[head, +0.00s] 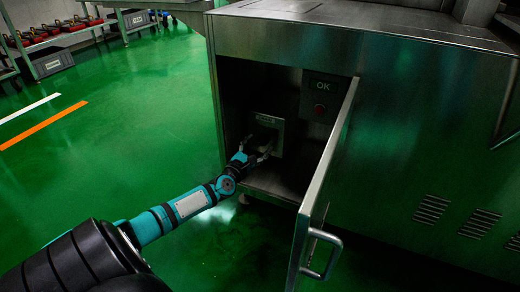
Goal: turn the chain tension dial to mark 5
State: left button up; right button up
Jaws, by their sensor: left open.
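The encrusting machine (385,130) is a large steel cabinet with its lower compartment open. Inside, a small square metal plate (279,124) is set at the back; a dark area shows on it where the chain tension dial may be, but the dial and its marks are too small and dark to read. My left gripper (261,150) is open at the compartment's mouth, its fingers pointing at the plate. I cannot tell whether they touch anything. My right gripper is not in view.
The open door (326,170) with its bar handle (322,255) stands out to the right of the compartment. A panel inside bears an OK sign (322,86) and a red button (319,108). Shelves (60,35) stand far left. The green floor (120,130) at left is clear.

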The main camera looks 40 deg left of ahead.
pick_arm(q)
jog(key=shift+x, duration=1)
jog(key=c, duration=1.2)
jog(key=shift+o, duration=0.2)
